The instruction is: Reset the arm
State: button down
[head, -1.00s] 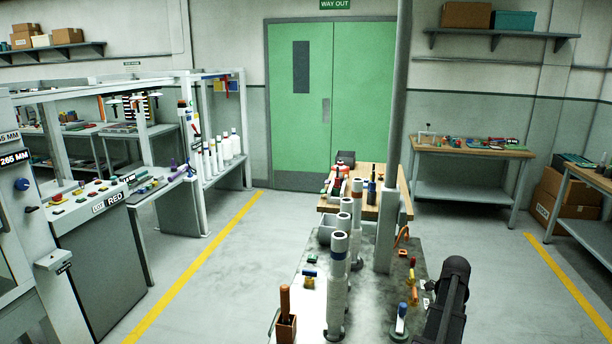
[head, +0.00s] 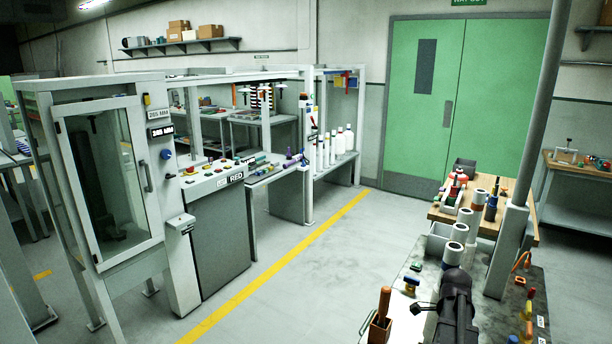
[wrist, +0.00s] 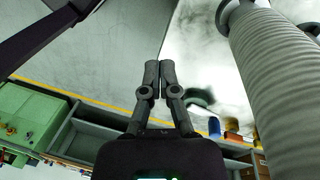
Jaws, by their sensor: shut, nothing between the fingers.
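My gripper (wrist: 157,68) shows in the wrist view with its two dark fingers shut together and nothing between them. The fingertips are in front of pale floor and a light surface, clear of any object. In the head view my dark arm (head: 456,300) rises at the lower right, over the near end of the grey-topped bench; I cannot make out the fingers there.
A ribbed pale cylinder (wrist: 275,85) stands close on the right in the wrist view. White rolls (head: 461,232) and a wooden-handled tool (head: 383,302) are on the bench by my arm. A glass-doored cabinet (head: 112,175) is left. Floor (head: 310,275) between is clear.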

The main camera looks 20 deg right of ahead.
jog(key=w+a+n, duration=0.3)
jog(key=a+n, duration=0.5)
jog(key=a, duration=0.5)
jog(key=w+a+f+n+t+b, duration=0.1)
jog(key=w+a+n, duration=0.2)
jog(key=a+n, duration=0.5)
jog(key=w+a+f+n+h, duration=0.1)
jog(key=a+n, duration=0.7)
jog(key=a, duration=1)
jog(key=shift+w+a+n+t+b, duration=0.3)
jog(key=shift+w+a, duration=0.1)
jog(key=shift+w, duration=0.5)
jog(key=shift+s+d, duration=0.1)
